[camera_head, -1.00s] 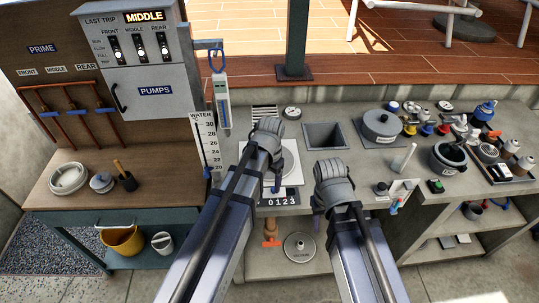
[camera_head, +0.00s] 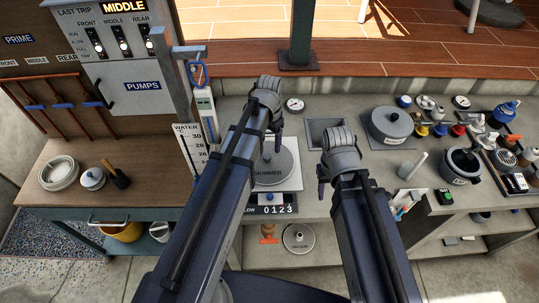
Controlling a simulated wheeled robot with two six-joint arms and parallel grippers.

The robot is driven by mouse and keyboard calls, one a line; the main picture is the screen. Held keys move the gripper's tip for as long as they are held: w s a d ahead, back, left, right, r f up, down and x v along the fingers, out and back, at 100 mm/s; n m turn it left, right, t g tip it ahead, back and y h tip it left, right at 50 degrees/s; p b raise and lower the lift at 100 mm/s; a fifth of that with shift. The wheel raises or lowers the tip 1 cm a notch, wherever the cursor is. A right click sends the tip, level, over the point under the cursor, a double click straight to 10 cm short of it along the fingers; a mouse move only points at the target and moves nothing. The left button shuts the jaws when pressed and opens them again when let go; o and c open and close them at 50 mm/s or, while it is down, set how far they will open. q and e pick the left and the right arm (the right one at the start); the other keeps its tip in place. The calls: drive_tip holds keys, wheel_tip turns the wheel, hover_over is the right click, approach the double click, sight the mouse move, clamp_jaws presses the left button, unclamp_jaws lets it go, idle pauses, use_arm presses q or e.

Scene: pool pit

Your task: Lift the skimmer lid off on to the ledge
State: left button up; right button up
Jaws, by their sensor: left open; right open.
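The skimmer lid (camera_head: 280,168) is a grey round disc marked SKIMMER. It lies on a white square plate (camera_head: 290,184) on the grey counter, partly hidden by my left arm. My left gripper (camera_head: 273,138) is over the lid's far part, pointing down and open; I cannot tell whether it touches the lid. My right gripper (camera_head: 322,184) is open and empty, just right of the white plate. I cannot tell for certain which surface is the ledge; a low concrete strip (camera_head: 385,86) runs along the counter's back.
A square recess (camera_head: 318,126) lies behind my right gripper. A grey lidded pot (camera_head: 392,122) stands right of it, with many small fittings further right. A gauge (camera_head: 294,104) lies at the back.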

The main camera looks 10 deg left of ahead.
sight(267, 156)
use_arm(q)
drive_tip(key=shift+f+b, duration=1.35)
drive_tip(key=shift+b, duration=0.05)
use_arm(e)
wheel_tip(267, 156, down, 3)
drive_tip(key=shift+r, duration=0.2)
use_arm(q)
drive_tip(key=f+b, duration=0.3)
drive_tip(key=a+f+b, duration=0.1)
drive_tip(key=f+b, duration=0.1)
drive_tip(key=shift+f, duration=0.1)
use_arm(e)
wheel_tip(267, 156, down, 5)
drive_tip(key=shift+f, duration=0.15)
use_arm(q)
clamp_jaws()
